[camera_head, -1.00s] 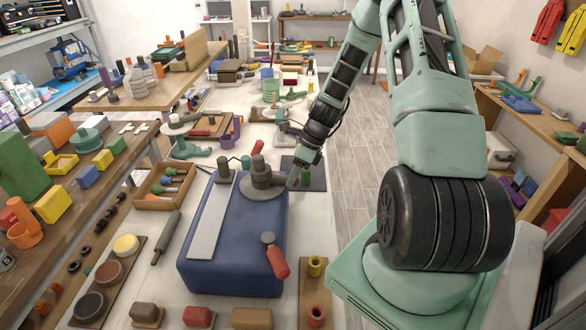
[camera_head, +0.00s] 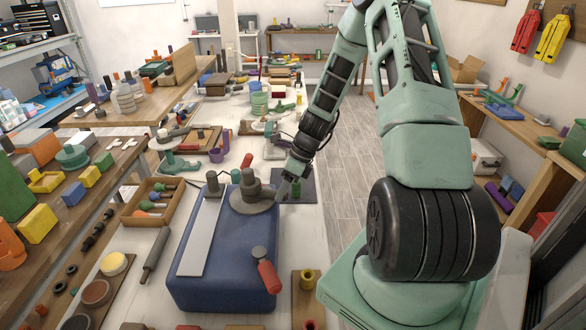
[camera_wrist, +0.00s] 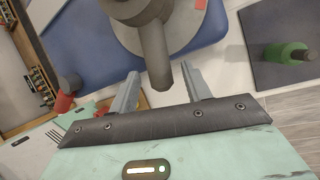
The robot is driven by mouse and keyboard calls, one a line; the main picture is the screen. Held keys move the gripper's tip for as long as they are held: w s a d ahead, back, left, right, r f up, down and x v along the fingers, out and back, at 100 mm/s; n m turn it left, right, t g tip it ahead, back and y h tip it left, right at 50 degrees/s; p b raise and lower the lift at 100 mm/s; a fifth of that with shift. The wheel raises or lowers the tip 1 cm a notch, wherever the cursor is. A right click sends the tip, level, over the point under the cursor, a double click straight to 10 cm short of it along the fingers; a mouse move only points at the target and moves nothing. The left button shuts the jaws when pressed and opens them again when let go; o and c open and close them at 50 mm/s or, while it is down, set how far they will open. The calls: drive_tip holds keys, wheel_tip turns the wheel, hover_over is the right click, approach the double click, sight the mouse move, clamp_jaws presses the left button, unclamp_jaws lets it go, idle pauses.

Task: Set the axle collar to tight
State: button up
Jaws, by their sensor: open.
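What looks like the axle collar (camera_head: 253,187) is a grey-brown stepped round hub on a flat grey disc, on top of a blue block (camera_head: 225,268). In the wrist view the collar (camera_wrist: 137,8) has a grey lever (camera_wrist: 155,50) that sticks out toward me. My gripper (camera_head: 284,187) is beside the collar on its right in the head view. In the wrist view my gripper (camera_wrist: 160,75) is open, with one finger on each side of the lever's end. I see gaps between lever and fingers. The collar's top runs out of the wrist view.
A pale flat strip (camera_head: 201,237) and a red-handled lever (camera_head: 268,272) are on the blue block. A dark mat with a green knob (camera_wrist: 285,52) lies to the right. A wooden tray (camera_head: 135,218) of coloured handles stands left. Floor is clear beyond the bench's right edge.

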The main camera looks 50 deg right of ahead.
drive_tip(key=b+v, duration=0.2)
drive_tip(key=v, duration=1.5)
drive_tip(key=shift+f, duration=0.1)
drive_tip(key=s+a+r+n+g+h, duration=0.1)
drive_tip(key=a+r+n+g+h, duration=0.15)
drive_tip(key=a+n, duration=2)
drive_tip(key=s+a+n+h, duration=0.1)
drive_tip(key=s+a+n, duration=1.4)
drive_tip(key=a, duration=0.4)
drive_tip(key=shift+s+f+h, duration=0.25)
drive_tip(key=shift+s+h, duration=0.1)
drive_tip(key=shift+s, duration=0.55)
drive_tip(key=shift+n, duration=0.25)
